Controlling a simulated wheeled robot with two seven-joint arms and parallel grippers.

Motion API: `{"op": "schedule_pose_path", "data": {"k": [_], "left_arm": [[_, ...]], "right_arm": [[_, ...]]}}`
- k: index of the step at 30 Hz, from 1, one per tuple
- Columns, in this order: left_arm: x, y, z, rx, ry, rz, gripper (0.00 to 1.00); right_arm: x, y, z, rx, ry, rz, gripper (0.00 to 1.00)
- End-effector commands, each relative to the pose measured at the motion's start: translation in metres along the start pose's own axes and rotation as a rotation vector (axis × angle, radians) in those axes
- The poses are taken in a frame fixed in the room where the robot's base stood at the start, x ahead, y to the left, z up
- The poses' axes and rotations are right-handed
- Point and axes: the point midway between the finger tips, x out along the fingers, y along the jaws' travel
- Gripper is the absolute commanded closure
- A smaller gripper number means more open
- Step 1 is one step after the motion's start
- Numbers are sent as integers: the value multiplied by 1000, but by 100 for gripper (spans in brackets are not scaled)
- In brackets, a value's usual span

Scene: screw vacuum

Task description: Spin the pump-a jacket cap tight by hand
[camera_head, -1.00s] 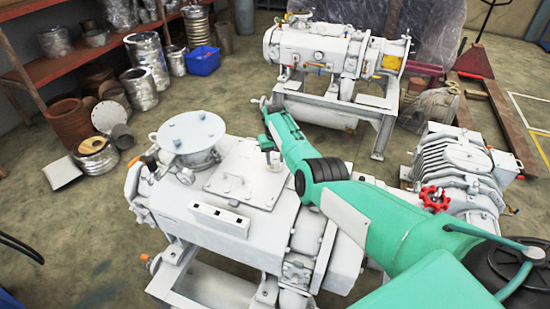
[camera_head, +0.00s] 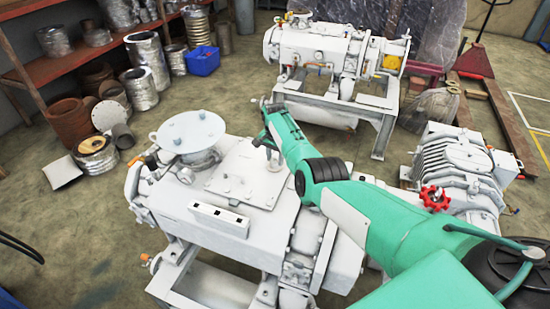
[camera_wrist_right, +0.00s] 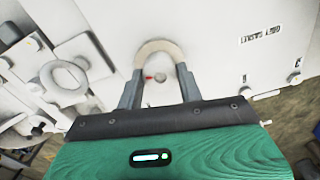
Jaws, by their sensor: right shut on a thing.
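A large white pump (camera_head: 280,240) fills the foreground of the head view, with a flat plate on top and a round flange at its left end. My right gripper (camera_head: 268,142) reaches down to the pump's top, beside the flat plate. The fingers and wrist largely hide this part in the head view. How far it is seated cannot be told. My left gripper is not in view.
A second white pump (camera_head: 335,55) stands behind on a frame. A ribbed grey unit (camera_head: 465,170) with a red handwheel (camera_head: 434,198) is at right, close to my arm. Shelves with metal parts (camera_head: 95,40) and a blue bin (camera_head: 203,61) are at upper left.

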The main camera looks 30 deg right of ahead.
Motion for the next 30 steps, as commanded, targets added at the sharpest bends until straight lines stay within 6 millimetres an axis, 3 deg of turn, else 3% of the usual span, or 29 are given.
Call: {"op": "schedule_pose_path", "data": {"k": [9, 23, 24, 27, 30], "left_arm": [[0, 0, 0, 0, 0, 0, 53], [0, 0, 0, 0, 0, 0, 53], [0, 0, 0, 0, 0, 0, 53], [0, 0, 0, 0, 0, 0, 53], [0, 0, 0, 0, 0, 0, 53]], "right_arm": [[-5, -2, -3, 100, 7, -7, 86], [-5, -2, -3, 112, 8, -8, 86], [-6, -2, -3, 112, 8, -8, 61], [-5, -2, -3, 112, 7, -7, 42], [-3, -2, -2, 111, 5, -5, 41]]}}
